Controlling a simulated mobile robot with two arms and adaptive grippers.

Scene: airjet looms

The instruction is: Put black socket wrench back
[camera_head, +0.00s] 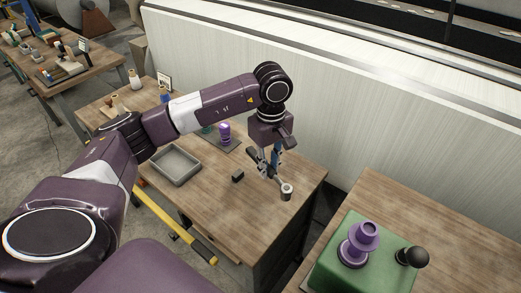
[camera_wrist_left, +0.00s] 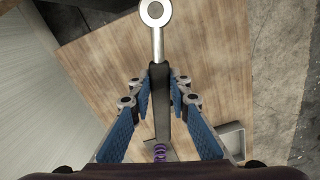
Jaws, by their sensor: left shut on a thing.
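The black socket wrench (camera_wrist_left: 157,45) has a black handle and a silver shaft ending in a round silver head. My left gripper (camera_wrist_left: 161,88) is shut on its black handle, with a blue-padded finger on each side. The silver head points away from the gripper, toward the top of the left wrist view. In the head view, my left gripper (camera_head: 268,168) is over the right part of the wooden table (camera_head: 225,215), and the wrench head (camera_head: 287,189) shows at its lower right. I cannot tell how high the wrench is. My right gripper is not in view.
A grey open tray (camera_head: 176,178) sits on the table's left side. A small black block (camera_head: 238,176) lies near the gripper. A purple spool (camera_head: 224,131) stands behind. A green box (camera_head: 335,245) with purple and black knobs is on the right table. A pale panel (camera_head: 300,120) bounds the back.

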